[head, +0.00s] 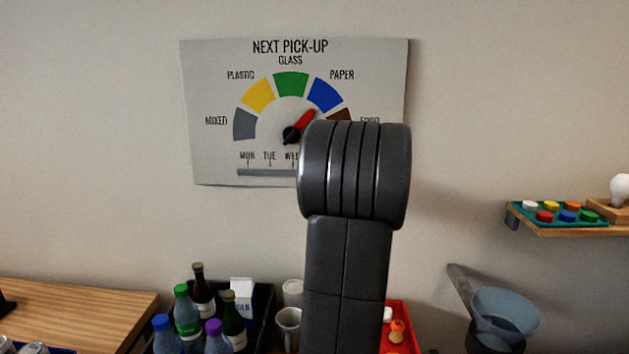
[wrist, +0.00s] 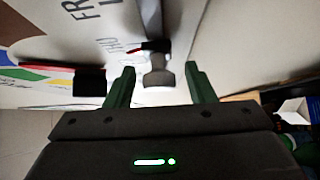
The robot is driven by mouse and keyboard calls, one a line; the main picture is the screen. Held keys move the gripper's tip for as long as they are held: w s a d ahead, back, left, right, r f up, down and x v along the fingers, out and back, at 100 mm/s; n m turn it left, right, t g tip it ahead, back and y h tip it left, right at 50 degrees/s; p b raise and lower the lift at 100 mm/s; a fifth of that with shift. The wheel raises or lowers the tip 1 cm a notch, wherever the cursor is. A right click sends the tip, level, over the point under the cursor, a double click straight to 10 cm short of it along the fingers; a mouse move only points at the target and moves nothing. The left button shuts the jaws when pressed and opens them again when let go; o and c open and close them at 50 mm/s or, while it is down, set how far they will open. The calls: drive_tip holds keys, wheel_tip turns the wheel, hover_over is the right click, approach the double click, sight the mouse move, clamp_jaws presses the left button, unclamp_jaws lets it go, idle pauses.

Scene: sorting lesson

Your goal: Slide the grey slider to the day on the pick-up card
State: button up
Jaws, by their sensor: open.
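The wall board (head: 215,75) is headed NEXT PICK-UP and has a dial with a black hub and red pointer (head: 298,127) aimed toward the blue PAPER segment. Below it, the slider track (head: 265,173) runs under day names; MON, TUE and part of WED show, and my arm hides the rest. In the wrist view, the grey slider knob (wrist: 157,77) stands out from the board, with a red mark beside it close to the letters THU. My gripper (wrist: 160,68) is open, its green fingers on either side of the knob, with gaps visible. I see no separate pick-up card.
A wall shelf (head: 570,228) at right holds a tray of coloured discs and a light bulb. Bottles (head: 187,315) stand in a dark crate below the board, with a red tray (head: 397,325) beside it. A wooden counter (head: 75,305) is at lower left.

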drive_tip(key=b+v, duration=0.2)
drive_tip(key=v, duration=1.1)
drive_tip(key=shift+s+d, duration=0.25)
drive_tip(key=shift+w, duration=0.1)
drive_tip(key=p+x, duration=0.2)
drive_tip(key=x, duration=1.1)
drive_tip(key=shift+w+a, duration=0.25)
drive_tip(key=shift+a, duration=0.1)
drive_tip(key=shift+s+d, duration=0.1)
